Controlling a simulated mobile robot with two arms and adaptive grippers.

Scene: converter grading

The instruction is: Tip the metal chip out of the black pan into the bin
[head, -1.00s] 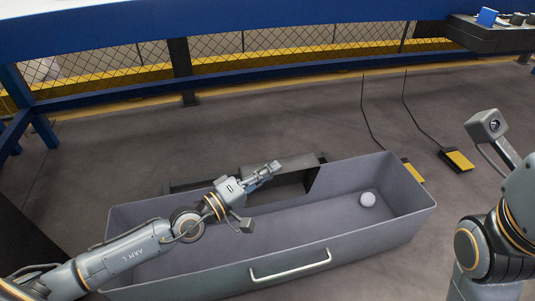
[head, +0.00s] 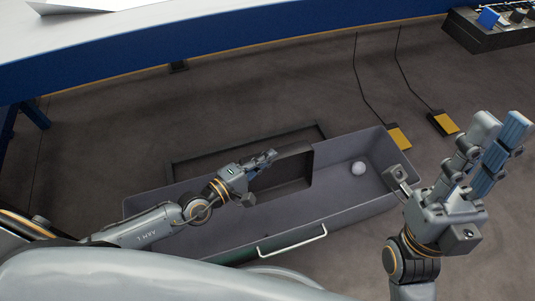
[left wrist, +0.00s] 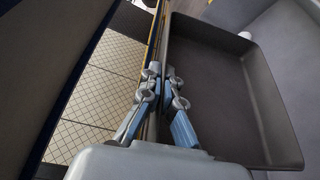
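The grey bin (head: 335,210) stands across the middle of the head view with a handle on its near side. My left gripper (head: 268,157) is over the bin's back part, shut on the wall of the black pan (head: 292,173). The pan is tilted over the bin. In the left wrist view both fingers (left wrist: 163,88) clasp the pan's wall, and the visible inside of the pan (left wrist: 225,85) looks empty. A pale round piece (head: 358,168) lies in the bin's right end; I cannot tell whether it is the metal chip. My right gripper (head: 502,122) is raised at the right, open and empty.
A dark frame (head: 200,155) lies behind the bin. Two yellow-topped pedals (head: 399,138) with cables are on the floor to the back right. A blue beam (head: 230,45) crosses the back, with a dark box of small items (head: 500,32) at top right.

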